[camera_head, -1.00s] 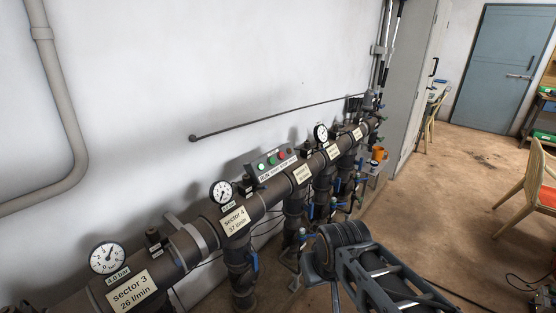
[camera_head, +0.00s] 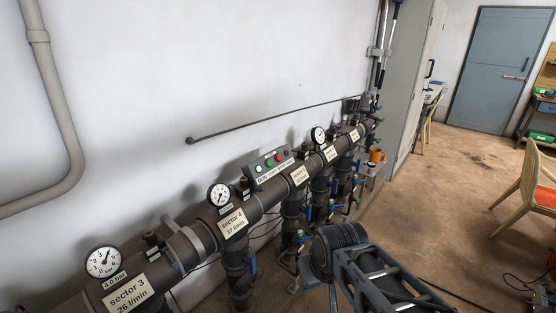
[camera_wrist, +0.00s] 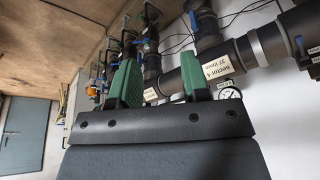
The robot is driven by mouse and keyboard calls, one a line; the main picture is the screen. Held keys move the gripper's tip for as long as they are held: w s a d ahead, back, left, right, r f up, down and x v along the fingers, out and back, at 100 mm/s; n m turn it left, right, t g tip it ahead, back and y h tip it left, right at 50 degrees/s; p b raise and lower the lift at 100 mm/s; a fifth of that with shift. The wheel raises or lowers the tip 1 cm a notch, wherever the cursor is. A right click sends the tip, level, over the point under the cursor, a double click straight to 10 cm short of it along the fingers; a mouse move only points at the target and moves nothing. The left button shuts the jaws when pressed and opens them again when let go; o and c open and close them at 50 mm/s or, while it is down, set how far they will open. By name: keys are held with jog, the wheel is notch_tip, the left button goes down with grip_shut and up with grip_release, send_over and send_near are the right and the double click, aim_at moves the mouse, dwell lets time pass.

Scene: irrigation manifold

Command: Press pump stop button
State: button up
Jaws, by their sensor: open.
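A grey button box (camera_head: 270,166) sits above the dark manifold pipe against the white wall in the head view. It carries a pale lit button (camera_head: 258,168), a green button (camera_head: 269,163) and a red button (camera_head: 280,158). Lettering along its front is too small to read. My gripper (camera_wrist: 158,76) is open and empty in the wrist view, its two green fingers apart in front of the pipe. The button box cannot be made out in the wrist view. In the head view my arm is at lower right, with the fingers hidden, apart from the box.
The manifold pipe (camera_head: 180,255) runs diagonally with pressure gauges, such as the gauge by sector 4 (camera_head: 219,195), and valves below. A thin rod (camera_head: 270,122) slopes along the wall above the box. A chair (camera_head: 525,190) stands right; open floor (camera_head: 450,220) lies between.

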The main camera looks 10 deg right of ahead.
dwell(0.3)
grip_shut()
dwell(1.6)
